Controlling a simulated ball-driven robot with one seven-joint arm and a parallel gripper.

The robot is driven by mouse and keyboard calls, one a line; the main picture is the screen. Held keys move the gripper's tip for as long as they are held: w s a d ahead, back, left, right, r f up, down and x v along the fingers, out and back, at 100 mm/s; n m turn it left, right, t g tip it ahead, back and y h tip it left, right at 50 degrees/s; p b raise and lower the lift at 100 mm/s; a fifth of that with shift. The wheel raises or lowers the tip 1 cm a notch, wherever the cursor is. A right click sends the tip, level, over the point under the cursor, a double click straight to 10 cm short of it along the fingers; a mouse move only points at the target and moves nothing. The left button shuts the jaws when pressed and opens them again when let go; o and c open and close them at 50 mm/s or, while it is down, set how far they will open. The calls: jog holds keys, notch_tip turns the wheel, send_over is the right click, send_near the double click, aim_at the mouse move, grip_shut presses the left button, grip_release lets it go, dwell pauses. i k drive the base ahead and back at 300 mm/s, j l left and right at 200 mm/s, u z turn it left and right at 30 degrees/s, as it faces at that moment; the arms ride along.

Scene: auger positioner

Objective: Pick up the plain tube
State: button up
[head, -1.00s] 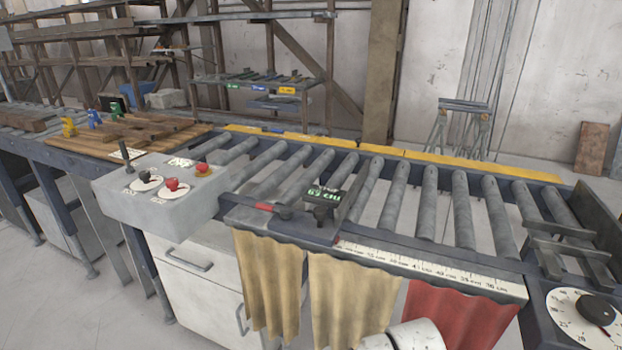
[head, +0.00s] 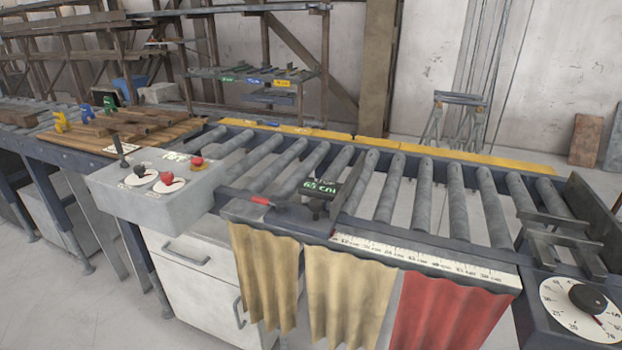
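My gripper is not in view. I cannot single out a plain tube. Several long brown pieces (head: 135,130) lie on a wooden-slatted surface at the left, beside small yellow (head: 61,122), blue (head: 87,113) and green (head: 109,105) figures or markers. They are too small to tell tubes from bars. A rack (head: 250,76) at the back holds grey lengths on shelves with green, blue and yellow labels. These lengths are also too small to make out.
A roller conveyor (head: 424,195) spans the middle, with a stop and green-lettered display (head: 320,187) on its front rail. A grey control box (head: 165,200) has a lever and red knobs. A dial (head: 585,308) sits at right. Curtains (head: 345,290) hang in front.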

aim_at(126, 115)
jog(key=i+j, duration=0.2)
jog(key=j, duration=0.25)
jog(key=i+j, duration=0.2)
jog(key=j, duration=0.3)
jog(key=i+j+u, duration=0.1)
jog(key=j, duration=0.35)
jog(key=i+j, duration=0.3)
jog(key=j, duration=0.15)
jog(key=i+j, duration=0.2)
jog(key=j, duration=0.25)
jog(key=i+j, duration=0.2)
jog(key=j, duration=0.25)
jog(key=i+j+u, duration=0.1)
jog(key=j, duration=0.35)
jog(key=i+j, duration=0.35)
jog(key=i+j+u, duration=0.1)
jog(key=j, duration=0.2)
jog(key=i+j, duration=0.2)
jog(key=j+u, duration=0.05)
